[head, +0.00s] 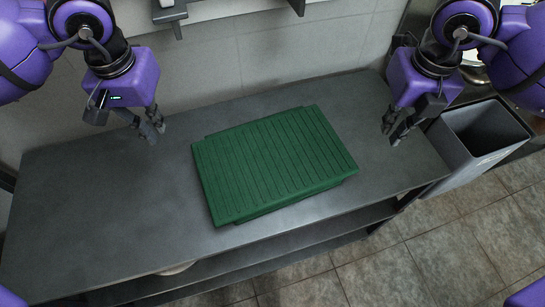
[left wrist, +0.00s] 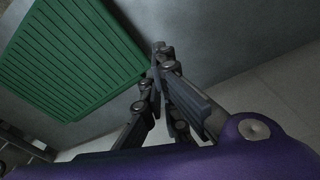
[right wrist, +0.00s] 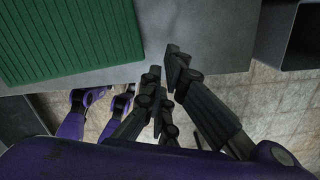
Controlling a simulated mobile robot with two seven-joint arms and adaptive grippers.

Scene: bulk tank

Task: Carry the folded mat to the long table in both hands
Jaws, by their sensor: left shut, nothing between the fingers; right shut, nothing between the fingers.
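The green ribbed folded mat (head: 272,162) lies flat on the dark grey long table (head: 110,210), set at a slant near its middle. It also shows at the upper left of the left wrist view (left wrist: 70,50) and of the right wrist view (right wrist: 65,35). My left gripper (head: 156,134) is shut and empty, above the table to the left of the mat and apart from it. My right gripper (head: 391,138) is shut and empty, to the right of the mat near the table's right end, also apart from it.
A grey open bin (head: 468,145) stands on the tiled floor (head: 440,240) at the table's right end. A shelf (head: 290,262) runs under the tabletop. A wall (head: 250,60) rises behind the table. The tabletop left of the mat is clear.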

